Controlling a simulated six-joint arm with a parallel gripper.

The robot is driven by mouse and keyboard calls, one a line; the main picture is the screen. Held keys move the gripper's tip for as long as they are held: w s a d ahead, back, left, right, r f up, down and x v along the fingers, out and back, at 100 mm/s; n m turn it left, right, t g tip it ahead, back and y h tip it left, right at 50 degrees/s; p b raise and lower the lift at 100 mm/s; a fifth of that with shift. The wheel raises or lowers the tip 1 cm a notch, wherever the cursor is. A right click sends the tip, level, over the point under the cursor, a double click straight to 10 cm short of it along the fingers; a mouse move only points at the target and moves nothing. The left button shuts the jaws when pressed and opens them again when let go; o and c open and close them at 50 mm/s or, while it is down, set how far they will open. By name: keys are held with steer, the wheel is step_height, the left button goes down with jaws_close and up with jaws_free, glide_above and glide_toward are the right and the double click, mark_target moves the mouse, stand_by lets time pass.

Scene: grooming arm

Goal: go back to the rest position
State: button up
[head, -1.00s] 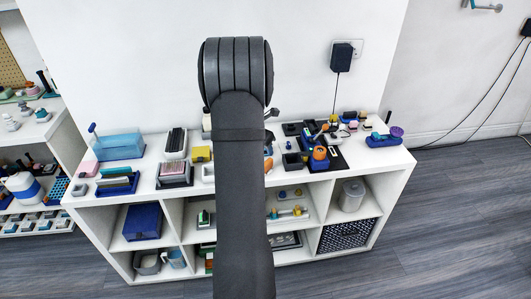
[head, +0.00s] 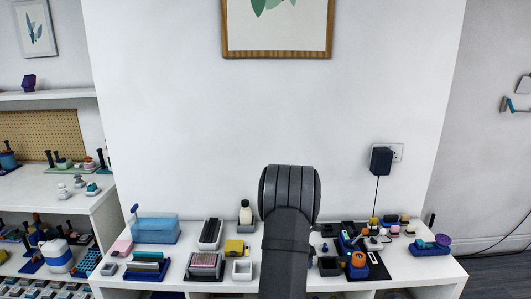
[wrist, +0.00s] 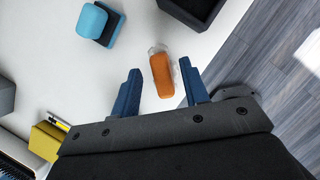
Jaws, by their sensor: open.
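My gripper (wrist: 160,70) shows in the wrist view with its two blue fingers spread apart. An orange object with a clear or whitish end (wrist: 161,76) lies on the white surface, in the picture between the fingertips. I see no finger closed on it, and its height gap to the fingers is hard to tell. In the head view my own dark arm stands in the middle in front of the white shelf unit (head: 345,288). It hides my gripper and the orange object there.
A blue block-shaped item (wrist: 92,22), a dark open box (wrist: 190,8) and a yellow item (wrist: 47,140) surround the gripper in the wrist view. The shelf top is crowded with small items. A black wall adapter (head: 381,160) with a cord hangs behind.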

steer(key=x, duration=0.4)
steer(key=shift+d+f, duration=0.1)
steer(key=shift+f, duration=0.2)
step_height(320, 180, up, 2)
steer(key=shift+r, duration=0.75)
steer(key=shift+f, duration=0.1)
